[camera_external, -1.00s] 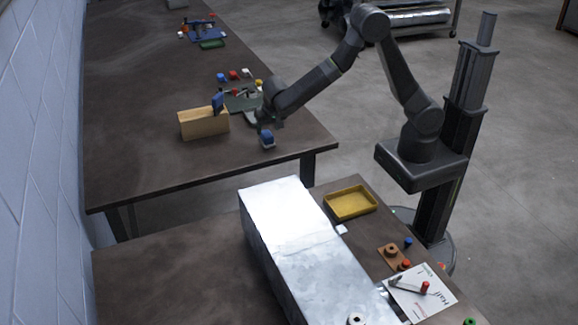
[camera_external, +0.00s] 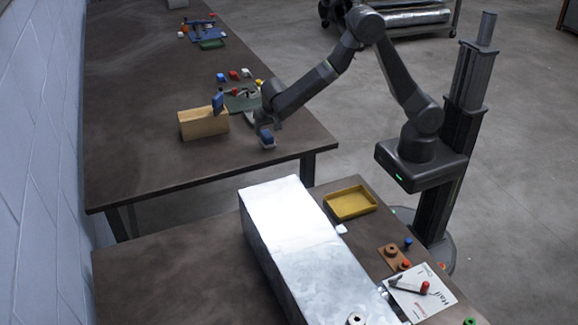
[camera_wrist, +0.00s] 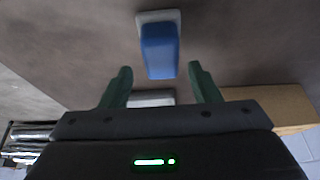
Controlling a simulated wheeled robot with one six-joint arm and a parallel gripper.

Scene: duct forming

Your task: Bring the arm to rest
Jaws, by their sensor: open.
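My gripper (camera_external: 260,123) is low over the front right part of the far table (camera_external: 170,165). In the wrist view its two green fingers (camera_wrist: 160,72) stand apart, with nothing held between them. A blue block on a pale base (camera_wrist: 160,48) lies just beyond the fingertips. In the external view this blue block (camera_external: 267,138) sits on the table directly by the gripper. Contact between fingers and block cannot be told. My arm is stretched out to the left from its column.
A wooden box (camera_external: 203,122) with a blue-handled tool (camera_external: 217,101) stands left of my gripper. Small coloured pieces (camera_external: 234,74) lie behind it. The near table holds a long sheet-metal duct (camera_external: 300,235) and a yellow tray (camera_external: 350,203). The far table's front left is clear.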

